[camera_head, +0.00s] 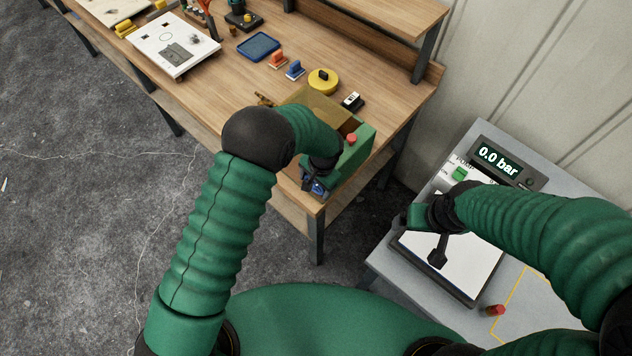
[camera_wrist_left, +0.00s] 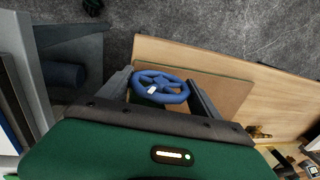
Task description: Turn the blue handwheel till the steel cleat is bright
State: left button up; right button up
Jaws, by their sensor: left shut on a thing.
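The blue handwheel (camera_wrist_left: 172,97) sits between the two fingers of my left gripper (camera_wrist_left: 160,90) in the left wrist view, with a small white mark on it. In the head view, a little of the blue wheel (camera_head: 318,189) shows at the front edge of the wooden bench, below my left gripper (camera_head: 314,184). My left gripper is shut on the wheel. I cannot make out the steel cleat in either view. My right gripper (camera_head: 408,218) is over the grey console's panel; its fingers are not clear.
The bench (camera_head: 215,75) holds a yellow round piece (camera_head: 323,81), orange (camera_head: 278,60) and blue (camera_head: 295,70) blocks, a blue tray (camera_head: 258,47) and a white board (camera_head: 173,44). The console display (camera_head: 497,161) reads 0.0 bar. Grey floor (camera_head: 80,200) lies open at left.

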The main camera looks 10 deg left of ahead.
pick_arm(q)
jog(key=shift+r, duration=0.15)
jog(key=o, duration=1.1)
jog(key=shift+o, duration=0.3)
jog(key=shift+s+a, duration=0.1)
jog(key=shift+s, duration=0.1)
jog(key=shift+w+r, duration=0.1)
jog(key=shift+r, duration=0.25)
notch_tip(320, 180, up, 16)
jog(key=s+d+b, duration=0.1)
jog(key=d+b, duration=0.1)
jog(key=b, duration=0.1)
jog(key=shift+s, duration=0.35)
pick_arm(e)
jog(key=f, duration=0.3)
jog(key=shift+s+f, duration=0.1)
jog(key=shift+s, duration=0.1)
pick_arm(q)
jog(key=shift+d, duration=0.15)
